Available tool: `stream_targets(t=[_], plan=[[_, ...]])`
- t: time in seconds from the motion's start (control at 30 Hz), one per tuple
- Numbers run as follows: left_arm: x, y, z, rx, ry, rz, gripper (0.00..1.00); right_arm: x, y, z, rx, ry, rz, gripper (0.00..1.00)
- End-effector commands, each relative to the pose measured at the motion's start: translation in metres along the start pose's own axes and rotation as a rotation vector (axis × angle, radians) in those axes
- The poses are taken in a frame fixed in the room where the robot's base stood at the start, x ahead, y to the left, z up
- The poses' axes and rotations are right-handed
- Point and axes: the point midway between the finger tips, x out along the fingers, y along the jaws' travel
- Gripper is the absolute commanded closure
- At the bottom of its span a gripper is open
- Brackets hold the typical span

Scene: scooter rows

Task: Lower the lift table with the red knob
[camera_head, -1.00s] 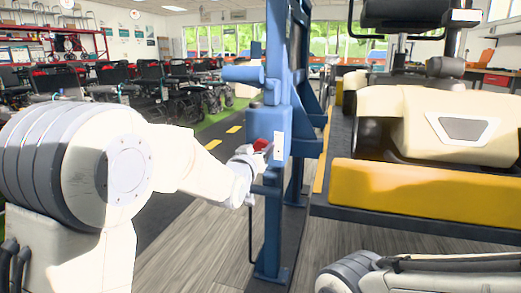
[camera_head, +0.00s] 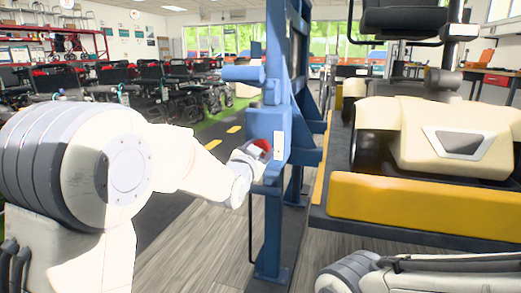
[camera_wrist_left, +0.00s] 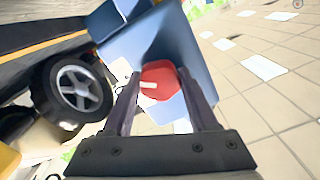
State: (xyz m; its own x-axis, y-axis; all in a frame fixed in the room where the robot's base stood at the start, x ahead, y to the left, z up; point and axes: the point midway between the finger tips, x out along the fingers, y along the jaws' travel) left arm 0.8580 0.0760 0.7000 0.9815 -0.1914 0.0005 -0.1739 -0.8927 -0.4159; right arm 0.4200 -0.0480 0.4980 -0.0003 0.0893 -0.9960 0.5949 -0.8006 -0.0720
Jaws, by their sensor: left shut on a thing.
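The red knob (camera_head: 264,146) sits on the blue control box (camera_head: 268,133) of the blue lift post. My left gripper (camera_head: 254,152) reaches it from the left and is shut on it. In the left wrist view the red knob (camera_wrist_left: 159,80) shows between my two fingers, with a pale mark on its face. The lift table (camera_head: 420,205), with a yellow front edge, stands raised right of the post and carries a cream scooter (camera_head: 440,132). My right gripper is out of view; only part of that arm shows at the bottom right.
A red shelf (camera_head: 55,45) is at the far left wall. Grey wood floor lies free in front of the post. A bench (camera_head: 490,80) stands at the back right.

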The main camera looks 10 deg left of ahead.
Motion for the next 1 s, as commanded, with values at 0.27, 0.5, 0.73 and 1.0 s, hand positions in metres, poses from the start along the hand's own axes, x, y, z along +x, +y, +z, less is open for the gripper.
stream_targets(t=[0.27, 0.5, 0.73, 1.0], plan=[[-0.0005, 0.0008, 0.0012, 0.022, -0.003, 0.002, 0.97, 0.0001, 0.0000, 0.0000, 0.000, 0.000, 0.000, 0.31], [-0.0005, 0.0008, 0.0013, 0.021, -0.003, 0.002, 0.97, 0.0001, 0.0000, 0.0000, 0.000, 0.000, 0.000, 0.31], [-0.0003, 0.0006, 0.0007, 0.020, -0.002, 0.001, 0.11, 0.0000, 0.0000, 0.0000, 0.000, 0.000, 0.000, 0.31], [-0.0049, -0.0001, -0.0004, 0.020, -0.002, 0.001, 0.11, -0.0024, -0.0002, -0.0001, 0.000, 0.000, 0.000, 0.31]])
